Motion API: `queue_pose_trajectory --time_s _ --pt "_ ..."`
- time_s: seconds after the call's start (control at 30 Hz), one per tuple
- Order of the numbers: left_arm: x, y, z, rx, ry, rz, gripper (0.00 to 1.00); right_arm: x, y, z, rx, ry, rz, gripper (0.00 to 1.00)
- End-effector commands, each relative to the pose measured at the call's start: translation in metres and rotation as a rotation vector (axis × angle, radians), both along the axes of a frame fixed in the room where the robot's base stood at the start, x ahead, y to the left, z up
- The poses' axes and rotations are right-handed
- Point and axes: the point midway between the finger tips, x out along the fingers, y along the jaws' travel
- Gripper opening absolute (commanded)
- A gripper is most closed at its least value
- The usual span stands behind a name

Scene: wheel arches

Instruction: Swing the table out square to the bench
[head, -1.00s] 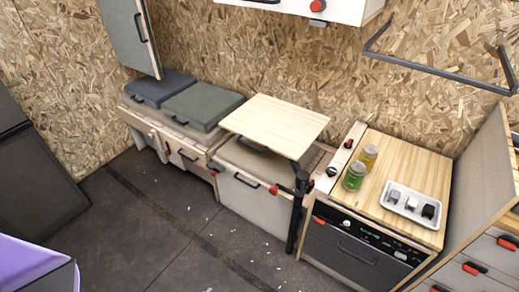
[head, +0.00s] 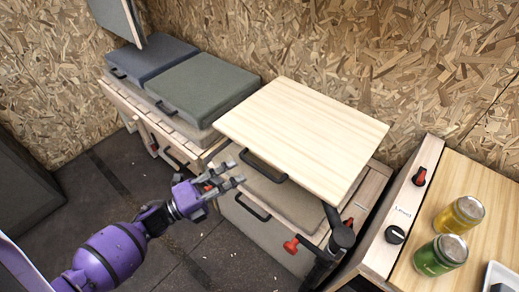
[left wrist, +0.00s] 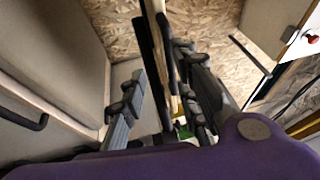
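The table (head: 305,130) is a light wooden top on a black pivot post (head: 340,235) at its front right corner. It lies over the bench (head: 265,215), turned at an angle. A black handle (head: 265,165) shows at its front left edge. My left gripper (head: 236,173) is open and empty, just left of that handle, fingers pointing towards it. In the left wrist view the fingers (left wrist: 160,105) stand apart and the table shows edge-on (left wrist: 160,12) ahead between them. I cannot see contact. My right gripper is not in view.
Red-knobbed levers (head: 291,246) sit at the post. Grey cushions (head: 185,90) lie on the bench at the left. The dark floor in front is clear.

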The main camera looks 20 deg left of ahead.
Motion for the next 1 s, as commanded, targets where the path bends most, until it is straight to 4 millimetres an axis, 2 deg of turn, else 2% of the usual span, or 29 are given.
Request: queue_pose_trajectory --time_s 0.07,0.13,0.37,0.63,0.97,1.0 --pt "-0.005 -0.006 0.006 0.017 -0.050 -0.024 0.29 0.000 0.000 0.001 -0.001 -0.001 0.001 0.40" --pt "-0.003 -0.010 0.009 0.025 -0.063 -0.024 0.29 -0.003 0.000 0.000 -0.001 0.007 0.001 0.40" --pt "0.022 -0.032 0.016 0.022 -0.064 -0.023 0.29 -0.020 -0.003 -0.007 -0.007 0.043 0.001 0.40" --pt "0.047 -0.055 0.020 0.024 -0.060 -0.022 0.29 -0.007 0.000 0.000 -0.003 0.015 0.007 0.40" --pt "0.050 -0.058 0.020 0.024 -0.057 -0.021 0.29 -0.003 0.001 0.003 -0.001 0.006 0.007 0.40" --pt "0.050 -0.058 0.020 0.024 -0.057 -0.021 0.26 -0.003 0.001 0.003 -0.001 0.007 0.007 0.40"
